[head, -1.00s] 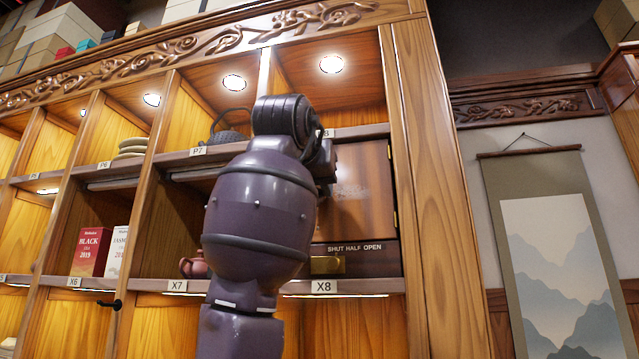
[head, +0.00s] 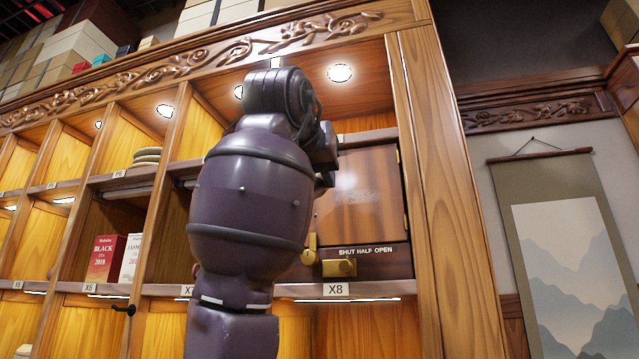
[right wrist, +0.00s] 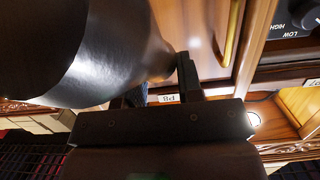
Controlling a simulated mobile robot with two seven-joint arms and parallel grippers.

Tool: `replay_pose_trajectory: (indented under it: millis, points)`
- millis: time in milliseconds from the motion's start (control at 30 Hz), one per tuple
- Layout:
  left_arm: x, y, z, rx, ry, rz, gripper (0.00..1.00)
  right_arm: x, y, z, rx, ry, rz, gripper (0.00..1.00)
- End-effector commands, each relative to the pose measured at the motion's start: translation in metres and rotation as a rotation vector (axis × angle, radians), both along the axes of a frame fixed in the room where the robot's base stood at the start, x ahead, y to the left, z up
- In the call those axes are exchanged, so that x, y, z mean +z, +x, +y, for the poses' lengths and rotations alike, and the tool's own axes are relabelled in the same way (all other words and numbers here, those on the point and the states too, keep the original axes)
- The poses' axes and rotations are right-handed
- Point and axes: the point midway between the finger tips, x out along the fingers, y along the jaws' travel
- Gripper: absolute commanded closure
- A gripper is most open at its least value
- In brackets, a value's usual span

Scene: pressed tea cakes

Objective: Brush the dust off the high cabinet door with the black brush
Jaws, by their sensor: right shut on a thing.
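The high cabinet door (head: 362,210) is a brown wooden panel at the upper right of the shelving, above the "SHUT HALF OPEN" strip. A pale, dusty-looking smudge (head: 355,195) marks its middle. My right arm covers the door's left edge. My right gripper (head: 327,165) is at that edge, mostly hidden behind my wrist. It also shows in the right wrist view (right wrist: 188,82), shut, with a dark finger near the wood. My left gripper is out of view.
A brass handle (head: 311,250) and a brass latch piece (head: 339,268) sit by the door's lower left. Shelf dividers and the X8 shelf edge (head: 370,289) lie close around my arm. A hanging scroll (head: 560,240) is at right. Red and white boxes (head: 106,258) stand on the left.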

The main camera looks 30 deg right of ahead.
Motion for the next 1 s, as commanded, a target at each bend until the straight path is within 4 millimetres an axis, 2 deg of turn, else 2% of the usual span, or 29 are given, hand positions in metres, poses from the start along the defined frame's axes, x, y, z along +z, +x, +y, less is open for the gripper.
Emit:
replay_pose_trajectory:
  millis: [367, 733, 1000]
  points:
    - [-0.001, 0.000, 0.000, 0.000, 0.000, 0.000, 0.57, 0.000, -0.002, 0.002, 0.000, -0.001, -0.001, 0.92]
    - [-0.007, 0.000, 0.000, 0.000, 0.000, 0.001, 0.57, 0.000, -0.019, 0.021, 0.001, 0.000, -0.002, 0.92]
    - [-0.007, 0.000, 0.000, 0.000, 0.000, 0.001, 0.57, 0.000, -0.020, 0.023, 0.000, 0.001, -0.001, 0.92]
